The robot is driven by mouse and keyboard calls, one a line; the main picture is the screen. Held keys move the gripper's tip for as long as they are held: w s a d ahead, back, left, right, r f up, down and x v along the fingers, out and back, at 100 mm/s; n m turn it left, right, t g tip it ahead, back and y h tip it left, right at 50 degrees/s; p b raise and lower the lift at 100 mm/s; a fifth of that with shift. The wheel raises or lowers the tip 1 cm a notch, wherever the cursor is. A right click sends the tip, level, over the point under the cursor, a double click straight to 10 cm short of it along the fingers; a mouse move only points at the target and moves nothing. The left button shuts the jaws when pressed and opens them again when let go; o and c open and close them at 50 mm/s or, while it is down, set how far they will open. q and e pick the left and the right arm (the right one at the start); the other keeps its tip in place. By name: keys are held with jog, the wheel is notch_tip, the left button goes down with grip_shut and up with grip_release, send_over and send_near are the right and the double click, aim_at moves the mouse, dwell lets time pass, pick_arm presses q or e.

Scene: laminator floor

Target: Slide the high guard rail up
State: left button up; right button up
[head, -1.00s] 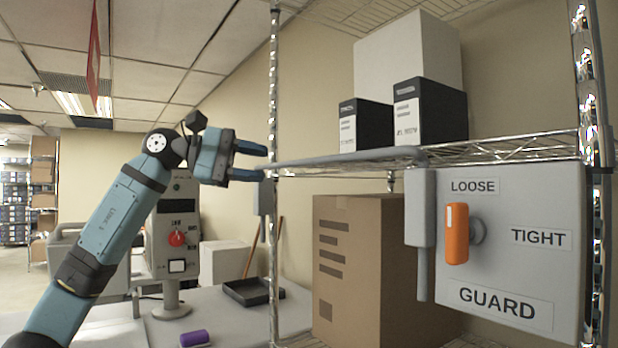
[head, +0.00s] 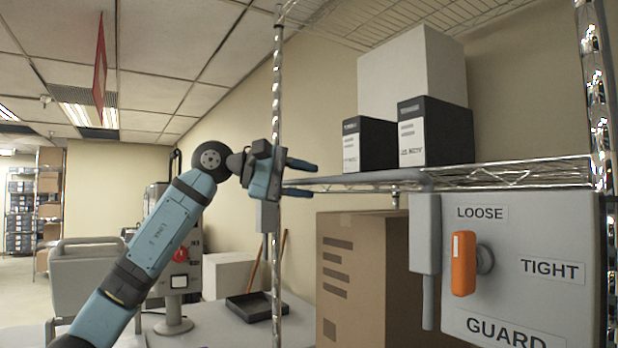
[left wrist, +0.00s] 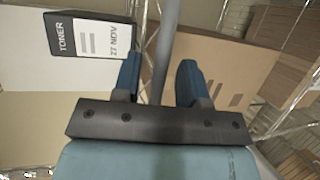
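The high guard rail (head: 375,181) is a grey bar along the front edge of the wire shelf, bending down at its right end into a grey sleeve (head: 425,233). My left gripper (head: 302,179) is open at the rail's left end, near the chrome post. In the left wrist view, the rail (left wrist: 166,42) runs lengthwise between the two open fingers (left wrist: 158,80), which do not visibly press on it. The orange clamp handle (head: 463,263) stands upright on the grey guard panel (head: 500,300), below LOOSE and left of TIGHT. My right gripper is not in view.
A white box (head: 410,75) and two black-and-white toner boxes (head: 437,130) stand on the shelf above the rail. A cardboard box (head: 352,275) stands below. The chrome post (head: 277,100) is close to my left gripper. A black tray (head: 250,306) lies on the bench.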

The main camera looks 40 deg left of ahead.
pick_arm(q)
jog(key=shift+w+d+f, duration=0.15)
jog(key=shift+w+d, duration=0.2)
grip_shut()
notch_tip(320, 180, up, 9)
jog(key=p, duration=0.6)
jog(key=shift+f, duration=0.15)
jog(key=shift+s+a, duration=0.1)
jog(key=shift+a, duration=0.05)
